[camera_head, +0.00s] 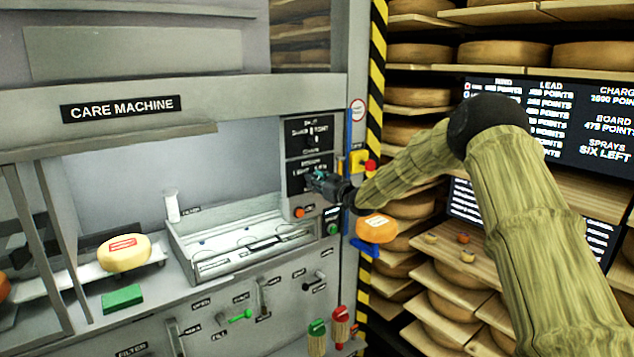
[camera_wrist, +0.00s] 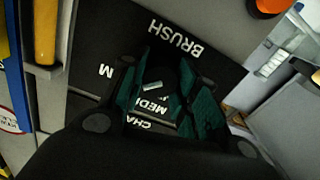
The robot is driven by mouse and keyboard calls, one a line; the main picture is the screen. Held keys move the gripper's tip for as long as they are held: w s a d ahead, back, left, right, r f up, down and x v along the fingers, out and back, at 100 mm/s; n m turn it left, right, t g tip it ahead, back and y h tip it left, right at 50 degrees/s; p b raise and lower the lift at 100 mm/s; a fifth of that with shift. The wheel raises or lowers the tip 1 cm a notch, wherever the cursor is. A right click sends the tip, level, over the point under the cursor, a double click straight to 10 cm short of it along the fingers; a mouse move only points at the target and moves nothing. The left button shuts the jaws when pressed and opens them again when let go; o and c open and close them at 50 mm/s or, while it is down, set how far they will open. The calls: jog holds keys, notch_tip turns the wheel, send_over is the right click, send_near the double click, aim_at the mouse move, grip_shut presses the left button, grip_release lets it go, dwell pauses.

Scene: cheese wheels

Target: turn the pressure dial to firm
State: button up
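The black panel with the pressure dial (camera_head: 300,165) is on the machine front, right of the tray bay. My gripper (camera_head: 318,180) is in front of its lower part and covers the knob in the head view. In the wrist view, a dark knob (camera_wrist: 152,86) with a white pointer mark sits between the green finger pads of my gripper (camera_wrist: 165,90). The fingers look apart, with panel lettering visible between them. Part of the word MEDIUM shows beside the knob. I cannot tell exactly which setting the pointer marks.
An orange button (camera_head: 299,212) and a green button (camera_head: 333,229) are below. A yellow box with a red button (camera_head: 370,165) and cheese shelves (camera_head: 510,268) are to the right.

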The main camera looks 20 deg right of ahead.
jog(key=shift+o, duration=1.3)
jog(key=shift+s+d+r, duration=0.1)
jog(key=shift+d, duration=0.05)
jog(key=v, duration=1.1)
jog(key=shift+s, duration=0.35)
jog(key=s+a+f+m+g+h, duration=0.1)
jog(key=s+a+f+g, duration=0.2)
jog(key=f, duration=0.8)
jog(key=s+a+f+m+g+h, duration=0.1)
jog(key=s+a+f, duration=0.35)
jog(key=f, duration=0.65)
jog(key=s+a+f+m+g+h, duration=0.1)
jog(key=s+a+f+g, duration=0.1)
jog(key=s+f, duration=0.65)
jog(key=s+a+f+m+g, duration=0.1)
jog(key=s+a+f+g, duration=0.1)
jog(key=s+f, duration=0.65)
jog(key=s+f+g+h, duration=0.1)
jog(key=s+f+g, duration=0.2)
jog(key=s, duration=1.1)
jog(key=s+f+m+g+h, duration=0.1)
jog(key=s+f+g, duration=0.2)
jog(key=s, duration=1.1)
jog(key=s+a+f+m+g+h, duration=0.1)
jog(key=s+f+g, duration=0.2)
jog(key=s+f, duration=0.5)
jog(key=s, duration=0.6)
jog(key=shift+s+f, duration=0.25)
jog(key=shift+s, duration=0.15)
